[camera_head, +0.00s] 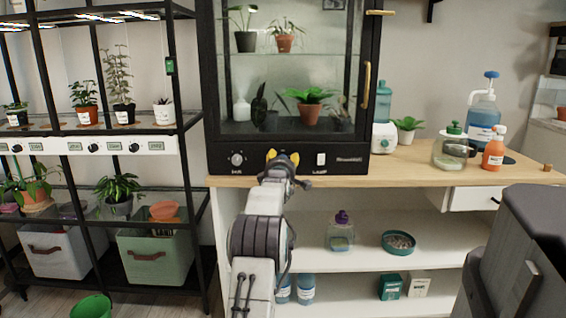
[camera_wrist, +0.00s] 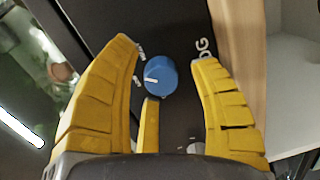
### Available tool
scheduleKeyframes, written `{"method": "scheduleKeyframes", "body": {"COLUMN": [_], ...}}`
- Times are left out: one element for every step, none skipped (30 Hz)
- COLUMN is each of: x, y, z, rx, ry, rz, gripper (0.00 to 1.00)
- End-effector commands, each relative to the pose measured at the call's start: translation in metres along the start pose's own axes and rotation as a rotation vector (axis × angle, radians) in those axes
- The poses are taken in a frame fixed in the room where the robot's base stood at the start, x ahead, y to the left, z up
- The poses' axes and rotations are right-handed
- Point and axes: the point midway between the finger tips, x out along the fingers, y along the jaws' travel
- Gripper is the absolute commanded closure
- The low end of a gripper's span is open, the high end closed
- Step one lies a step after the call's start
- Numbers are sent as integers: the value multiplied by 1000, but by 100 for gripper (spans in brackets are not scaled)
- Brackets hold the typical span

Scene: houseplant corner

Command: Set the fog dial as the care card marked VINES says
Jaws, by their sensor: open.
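The blue fog dial (camera_wrist: 160,77) sits on a dark panel in the wrist view, with the letters "OG" visible beside it. Its white pointer mark points left in that view, toward small white lettering too blurred to read. My gripper (camera_wrist: 165,54) is open, with its yellow fingers on both sides of the dial; I cannot tell whether they touch it. In the head view my gripper (camera_head: 283,158) is at the glass cabinet's (camera_head: 350,155) front panel and hides the dial. I cannot make out any card marked VINES.
On the panel, a grey dial (camera_head: 237,160) is left of my gripper and a white lamp switch (camera_head: 320,159) is right. A plant rack (camera_head: 205,110) with several small dials stands left. Bottles (camera_head: 483,115) stand on the wooden counter (camera_head: 420,172) at right.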

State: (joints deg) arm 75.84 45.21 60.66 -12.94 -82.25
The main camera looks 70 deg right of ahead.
Motion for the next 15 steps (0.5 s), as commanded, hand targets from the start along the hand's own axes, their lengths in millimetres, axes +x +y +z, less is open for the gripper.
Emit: {"method": "scheduleKeyframes", "body": {"x": [0,0,0,0,0,0,-1,-1,-2,-3,-4,-6,-8,-10,-13], "y": [-1,-1,-1,-1,-1,-1,-1,-1,-1,0,0,0,0,0,0], "z": [0,0,0,0,0,0,0,0,0,0,0,0,0,0,0], "rx": [0,0,0,0,0,0,0,0,0,0,0,0,0,0,0], "ry": [0,0,0,0,0,0,0,0,0,0,0,0,0,0,0], "rz": [-1,-1,-2,-2,-2,-2,-2,-2,-2,-2,-3,-3,-2,-2,-2], "gripper": [44,44,44,44,44,44,44,44,44,44,44,44,44,44,44]}}
